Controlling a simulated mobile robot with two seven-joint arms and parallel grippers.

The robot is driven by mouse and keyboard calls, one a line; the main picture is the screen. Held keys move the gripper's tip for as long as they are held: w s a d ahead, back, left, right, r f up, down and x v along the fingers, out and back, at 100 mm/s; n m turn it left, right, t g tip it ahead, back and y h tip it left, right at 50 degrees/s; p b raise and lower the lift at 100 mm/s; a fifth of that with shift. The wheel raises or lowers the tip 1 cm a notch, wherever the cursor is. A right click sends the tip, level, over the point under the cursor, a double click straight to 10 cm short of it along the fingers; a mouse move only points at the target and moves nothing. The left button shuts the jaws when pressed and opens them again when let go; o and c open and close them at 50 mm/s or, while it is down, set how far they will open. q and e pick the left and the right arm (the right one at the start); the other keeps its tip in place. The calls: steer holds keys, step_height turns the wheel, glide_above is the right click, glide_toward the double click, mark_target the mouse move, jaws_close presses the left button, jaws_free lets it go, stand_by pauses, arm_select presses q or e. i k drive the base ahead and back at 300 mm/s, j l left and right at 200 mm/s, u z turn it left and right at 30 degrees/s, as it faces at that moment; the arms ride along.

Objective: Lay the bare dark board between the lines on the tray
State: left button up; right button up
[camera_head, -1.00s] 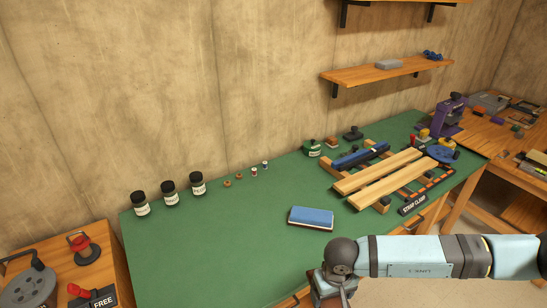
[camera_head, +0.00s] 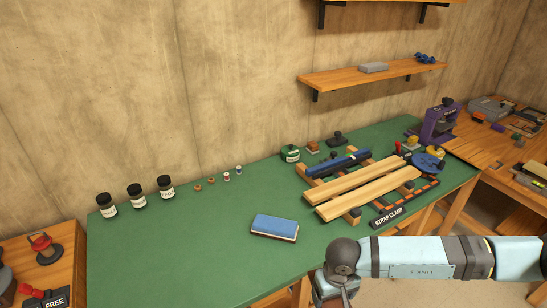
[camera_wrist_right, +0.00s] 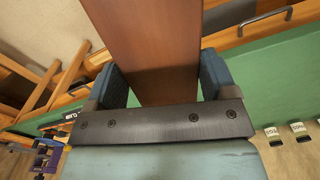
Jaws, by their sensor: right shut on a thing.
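My right gripper (camera_wrist_right: 157,80) is shut on a dark reddish-brown board (camera_wrist_right: 148,45), with one blue-grey finger on each side of it. The board is plain on the face I see and runs out of the top of the right wrist view, so its far end is hidden. In the head view my right gripper (camera_head: 333,290) is at the lower edge, in front of the green bench; the board cannot be made out clearly there. I cannot make out a tray with lines in either view. My left gripper is not in view.
The green bench (camera_head: 190,240) holds a blue-topped block (camera_head: 275,227), several dark jars (camera_head: 136,197) and a strap clamp rack with two pale boards (camera_head: 368,193). A purple press (camera_head: 439,122) stands at the right. A wooden shelf (camera_head: 370,76) hangs above. The bench's front left is clear.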

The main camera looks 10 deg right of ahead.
mark_target(467, 149)
steer(key=i+l, duration=0.15)
steer(key=l, duration=0.75)
steer(key=i+l+u, duration=0.15)
steer(key=l, duration=1.7)
steer(key=i+l+u, duration=0.1)
steer(key=l, duration=0.8)
steer(key=i+l, duration=0.1)
steer(key=l, duration=0.3)
steer(key=i+l, duration=0.1)
steer(key=l, duration=0.3)
steer(key=i+l, duration=0.1)
steer(key=l, duration=0.3)
steer(key=i+l+u, duration=0.1)
steer(key=l, duration=0.3)
steer(key=i+l, duration=0.1)
steer(key=l, duration=0.3)
